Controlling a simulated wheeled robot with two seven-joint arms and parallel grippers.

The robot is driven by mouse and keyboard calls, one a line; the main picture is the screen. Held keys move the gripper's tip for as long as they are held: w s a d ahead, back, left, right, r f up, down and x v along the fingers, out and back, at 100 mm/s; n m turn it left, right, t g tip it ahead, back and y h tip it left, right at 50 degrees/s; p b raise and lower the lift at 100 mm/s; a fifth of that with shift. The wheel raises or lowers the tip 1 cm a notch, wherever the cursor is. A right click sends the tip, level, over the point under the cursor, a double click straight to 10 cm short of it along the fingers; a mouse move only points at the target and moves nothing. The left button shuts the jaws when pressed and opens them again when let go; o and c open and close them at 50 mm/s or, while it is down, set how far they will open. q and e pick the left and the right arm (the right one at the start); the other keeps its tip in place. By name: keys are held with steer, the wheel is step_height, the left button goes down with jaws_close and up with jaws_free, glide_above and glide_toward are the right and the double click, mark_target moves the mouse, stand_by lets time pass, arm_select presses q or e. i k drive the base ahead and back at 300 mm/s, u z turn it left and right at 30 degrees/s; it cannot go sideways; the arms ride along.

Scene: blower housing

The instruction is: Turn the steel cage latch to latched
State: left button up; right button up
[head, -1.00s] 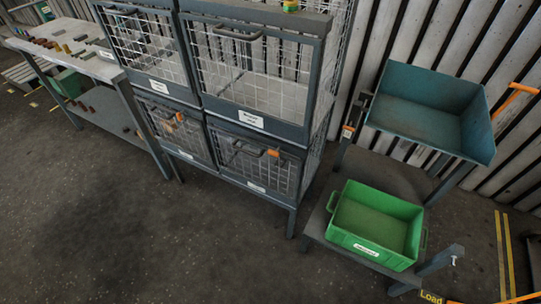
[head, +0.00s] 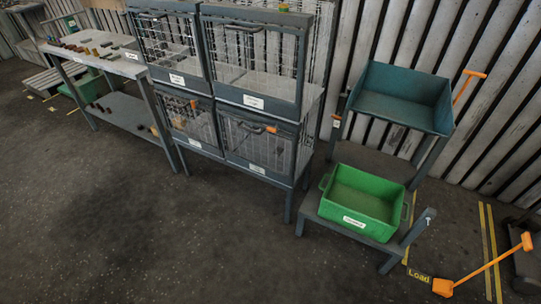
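The steel cage (head: 205,93) stands against the back wall, a grey frame with wire mesh and two doors in each of two tiers. Its doors look closed. An orange piece, perhaps a latch handle, shows on the lower right door (head: 271,129), beside a dark bar. A smaller orange piece shows on the lower left door (head: 193,104). Both are too small to tell whether they are latched. Dark handles show on the upper doors. Neither of my grippers is in view.
A workbench (head: 118,67) with small parts stands left of the cage. A green bin (head: 386,233) on a low stand and a teal tray (head: 402,116) stand right of it. An orange-handled tool (head: 485,266) is at the lower right. The floor in front is clear.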

mark_target(272, 128)
steer(key=u, duration=0.05)
steer(key=k, duration=0.3)
steer(key=z, duration=1.05)
steer(key=i, duration=1.55)
steer(key=u, duration=0.65)
steer(key=i, duration=0.5)
steer(key=u, duration=0.35)
